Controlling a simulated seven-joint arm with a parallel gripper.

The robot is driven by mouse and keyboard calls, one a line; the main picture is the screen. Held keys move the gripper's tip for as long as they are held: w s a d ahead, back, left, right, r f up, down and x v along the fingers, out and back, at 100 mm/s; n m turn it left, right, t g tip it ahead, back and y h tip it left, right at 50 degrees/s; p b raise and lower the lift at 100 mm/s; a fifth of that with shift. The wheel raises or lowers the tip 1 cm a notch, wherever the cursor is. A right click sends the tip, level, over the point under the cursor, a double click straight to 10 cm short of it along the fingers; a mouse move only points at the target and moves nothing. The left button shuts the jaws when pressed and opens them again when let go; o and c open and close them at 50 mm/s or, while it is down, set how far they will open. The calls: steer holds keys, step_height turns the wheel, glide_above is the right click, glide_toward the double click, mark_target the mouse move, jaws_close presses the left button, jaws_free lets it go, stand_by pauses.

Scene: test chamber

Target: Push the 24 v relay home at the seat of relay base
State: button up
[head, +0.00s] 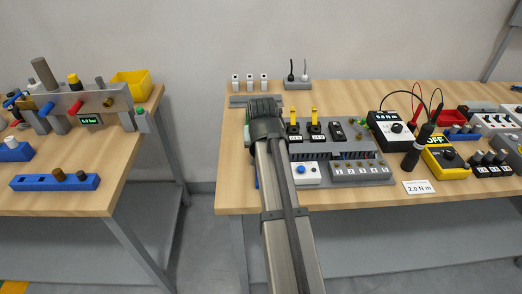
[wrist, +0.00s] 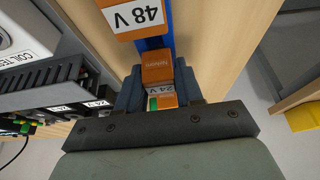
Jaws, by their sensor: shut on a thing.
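In the head view my arm covers the relay, and my gripper (head: 264,108) is mostly hidden at the left end of the grey panel. Dark sockets with small white labels (wrist: 60,112) lie left of my gripper in the wrist view; I cannot tell which is the relay base.
An orange 48 V relay (wrist: 138,18) stands just beyond on the blue strip (wrist: 154,43). A grey panel (head: 375,176) carries yellow-topped parts (head: 315,118) and a white button box (head: 304,172). Meters (head: 392,128) stand to the right. The table's left edge is close.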

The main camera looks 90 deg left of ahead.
step_height(320, 180, up, 9)
steer(key=shift+f, duration=0.1)
steer(key=shift+m+t, duration=0.3)
steer(key=shift+m, duration=0.3)
steer(key=w, duration=0.3)
steer(key=w+a, duration=0.1)
steer(key=w, duration=0.2)
steer(key=w+a, duration=0.1)
steer(key=w, duration=0.2)
steer(key=shift+w, duration=0.1)
steer(key=w+a, duration=0.7)
steer(key=shift+s+a+r+n+g+h, duration=0.25)
steer(key=shift+s+n+g+h, duration=0.55)
steer(key=shift+n, duration=2.4)
steer(key=shift+s+a+r+n+g+h, duration=0.25)
steer(key=shift+s+n+g+h, duration=0.6)
steer(key=shift+n, duration=2.35)
steer(key=shift+s+a+r+n+g+h, duration=0.25)
steer(key=shift+s+n+g+h, duration=0.55)
steer(key=shift+n, duration=2.4)
steer(key=shift+w+f+y, duration=0.2)
steer(key=shift+y, duration=0.05)
steer(key=shift+f, duration=2.75)
